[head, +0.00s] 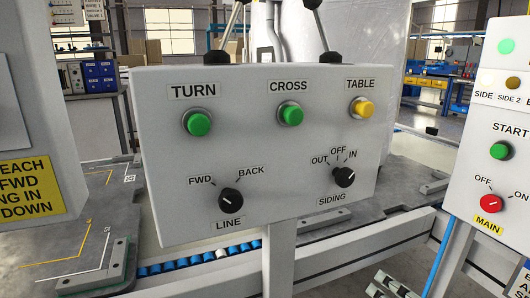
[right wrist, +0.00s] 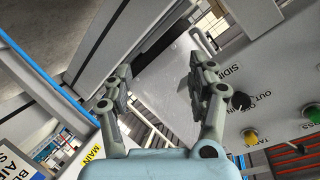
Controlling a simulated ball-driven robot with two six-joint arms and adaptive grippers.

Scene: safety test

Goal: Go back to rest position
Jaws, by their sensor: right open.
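My right gripper (head: 388,286) shows at the bottom edge of the head view, low and to the right of the central panel's post. In the right wrist view the right gripper (right wrist: 157,82) has its two fingers spread apart with nothing between them. The central control panel (head: 260,150) is ahead of it in the head view. In the right wrist view that panel (right wrist: 275,75) is on the right, beside the right finger; I cannot tell the exact gap. My left gripper is in neither view.
The panel has green TURN (head: 198,123) and CROSS (head: 291,115) buttons, a yellow TABLE button (head: 361,107), and LINE (head: 231,200) and SIDING (head: 344,177) knobs. A right-hand panel has a red MAIN knob (head: 489,203). Rails (head: 340,265) run behind and below.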

